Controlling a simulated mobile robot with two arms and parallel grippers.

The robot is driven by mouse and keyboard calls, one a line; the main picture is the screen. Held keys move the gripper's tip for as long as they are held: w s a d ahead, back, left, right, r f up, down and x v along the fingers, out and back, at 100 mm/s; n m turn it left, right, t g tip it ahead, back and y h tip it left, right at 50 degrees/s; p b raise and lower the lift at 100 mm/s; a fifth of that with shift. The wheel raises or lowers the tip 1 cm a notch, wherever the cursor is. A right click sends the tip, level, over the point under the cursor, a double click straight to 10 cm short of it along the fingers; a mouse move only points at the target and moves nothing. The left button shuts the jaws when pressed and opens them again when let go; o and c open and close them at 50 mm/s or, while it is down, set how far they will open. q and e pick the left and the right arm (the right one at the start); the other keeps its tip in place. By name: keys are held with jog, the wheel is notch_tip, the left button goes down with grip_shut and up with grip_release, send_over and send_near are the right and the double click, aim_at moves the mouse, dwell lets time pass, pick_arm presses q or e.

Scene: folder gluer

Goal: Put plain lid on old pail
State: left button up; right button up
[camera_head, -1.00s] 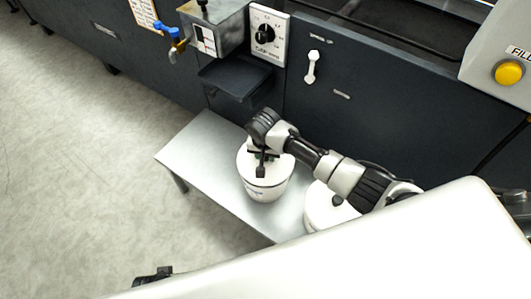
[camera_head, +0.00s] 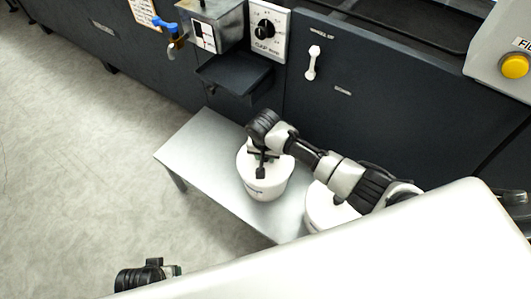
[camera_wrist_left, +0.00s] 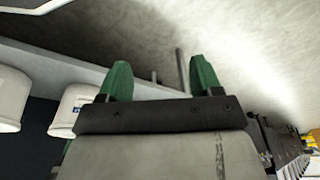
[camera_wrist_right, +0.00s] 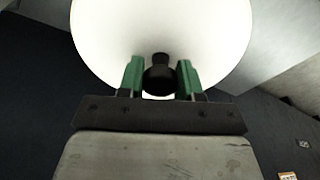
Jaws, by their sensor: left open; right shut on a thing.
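A white pail (camera_head: 267,190) stands upright on the grey metal bench. A plain white lid (camera_wrist_right: 160,35) with a black knob (camera_wrist_right: 159,77) fills the top of the right wrist view. My right gripper (camera_head: 261,163) is over that pail, its green fingers shut on the lid's knob. The lid is at the pail's top; I cannot tell whether it is fully seated. A second white pail (camera_head: 322,207) stands to the right, partly hidden by my right arm. My left gripper (camera_wrist_left: 160,75) is open and empty, away from the pails; its wrist shows at the head view's bottom left.
The bench (camera_head: 205,150) has bare room left of the pails. Behind it stands the dark machine (camera_head: 390,110), with a small dark tray (camera_head: 235,75) and a dial panel (camera_head: 267,32). Open floor (camera_head: 80,170) lies to the left.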

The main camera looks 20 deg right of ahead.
jog(key=o, duration=1)
jog(key=shift+r, duration=0.45)
jog(key=r+p, duration=0.1)
jog(key=r, duration=0.2)
jog(key=r+p, duration=0.1)
jog(key=r, duration=0.2)
jog(key=s+r+p, duration=0.1)
jog(key=r, duration=0.2)
jog(key=shift+a, duration=0.3)
pick_arm(q)
jog(key=s+f, duration=0.4)
jog(key=f, duration=0.7)
jog(key=shift+s+a+f+g+p, duration=0.15)
jog(key=shift+s+a+g+p, duration=0.15)
jog(key=shift+g+p, duration=0.1)
pick_arm(e)
jog(key=shift+r, duration=0.45)
jog(key=shift+s, duration=0.1)
